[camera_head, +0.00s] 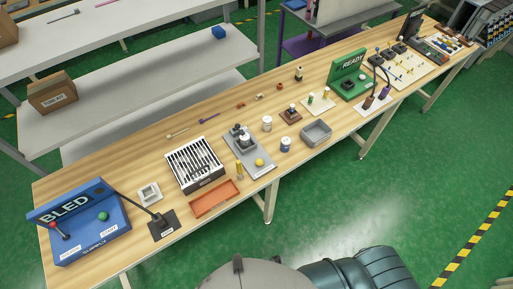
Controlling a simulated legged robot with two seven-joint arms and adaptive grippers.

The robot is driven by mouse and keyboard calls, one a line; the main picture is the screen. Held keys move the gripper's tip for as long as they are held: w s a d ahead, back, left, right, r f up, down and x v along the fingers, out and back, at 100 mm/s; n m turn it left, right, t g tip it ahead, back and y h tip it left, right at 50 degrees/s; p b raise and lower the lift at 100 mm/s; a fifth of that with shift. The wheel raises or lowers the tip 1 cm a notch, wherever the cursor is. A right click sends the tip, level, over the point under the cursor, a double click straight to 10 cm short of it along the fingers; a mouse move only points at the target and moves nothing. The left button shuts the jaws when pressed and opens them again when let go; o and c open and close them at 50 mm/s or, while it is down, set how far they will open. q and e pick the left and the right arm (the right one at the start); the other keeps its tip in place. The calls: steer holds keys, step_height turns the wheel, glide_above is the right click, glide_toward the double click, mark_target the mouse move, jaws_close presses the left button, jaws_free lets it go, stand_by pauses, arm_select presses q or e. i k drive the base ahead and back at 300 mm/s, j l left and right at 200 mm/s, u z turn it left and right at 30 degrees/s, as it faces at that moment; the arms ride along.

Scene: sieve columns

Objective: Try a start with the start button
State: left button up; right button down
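A blue control box (125,233) stands at the left end of the wooden table, tilted in the picture. A raised panel at its back reads "BLED" (63,207). A round green button (103,216) sits on its top, with a small white label that appears to read "START" (108,232) in front of it. A red-knobbed lever (53,225) is at its left, above another white label (70,251). Whether the button is pressed cannot be told. Neither gripper is in view; only grey and dark parts of my body show at the bottom.
A black cable-like arm runs from the blue box to a dark base (163,229). A white square dish (149,194), slatted tray (195,163), orange tray (214,198) and grey stand (248,150) follow rightward. A green "READY" unit (348,68) stands farther along. Shelves are behind.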

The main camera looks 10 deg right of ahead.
mark_target(103, 216)
steer(key=u, duration=1.7)
steer(key=l+u, duration=0.1)
steer(key=u, duration=0.25)
steer(key=k+l+u, duration=0.1)
steer(key=u, duration=0.3)
